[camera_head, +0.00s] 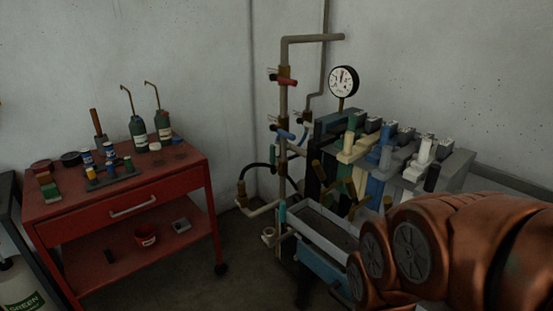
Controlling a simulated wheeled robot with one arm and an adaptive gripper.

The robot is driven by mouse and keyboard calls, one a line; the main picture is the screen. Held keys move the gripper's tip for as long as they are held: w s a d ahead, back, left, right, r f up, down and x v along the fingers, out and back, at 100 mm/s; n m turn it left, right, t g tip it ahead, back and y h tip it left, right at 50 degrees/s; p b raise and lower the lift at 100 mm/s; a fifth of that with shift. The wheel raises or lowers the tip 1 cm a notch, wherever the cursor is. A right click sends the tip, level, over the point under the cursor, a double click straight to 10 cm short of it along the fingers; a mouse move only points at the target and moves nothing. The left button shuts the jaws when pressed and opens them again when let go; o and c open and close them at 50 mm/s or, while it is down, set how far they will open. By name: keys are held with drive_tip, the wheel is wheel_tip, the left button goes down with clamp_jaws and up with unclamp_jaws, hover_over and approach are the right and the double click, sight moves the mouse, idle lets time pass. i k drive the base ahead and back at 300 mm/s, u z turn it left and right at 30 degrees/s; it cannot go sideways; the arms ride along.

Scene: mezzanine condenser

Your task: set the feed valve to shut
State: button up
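A vertical pipe stands by the back corner with brass valves on it. The upper valve has a red handle (287,81) that points to the right, across the pipe. Lower down, a valve with a blue handle (285,134) also lies across the pipe. A second small blue handle (303,133) is just to its right. No label shows which one is the feed valve. My copper-coloured arm fills the lower right, in front of the equipment. My gripper is not in view, and nothing of mine is seen touching a valve.
A pressure gauge (343,81) stands right of the pipe. Below it are coloured blocks and levers (375,160) and a metal trough (317,229). A red cart (125,200) with bottles stands left. Some floor is clear between.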

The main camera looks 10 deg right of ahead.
sight(273, 171)
drive_tip(key=u, duration=0.55)
drive_tip(key=i, duration=0.95)
drive_tip(key=u, duration=0.5)
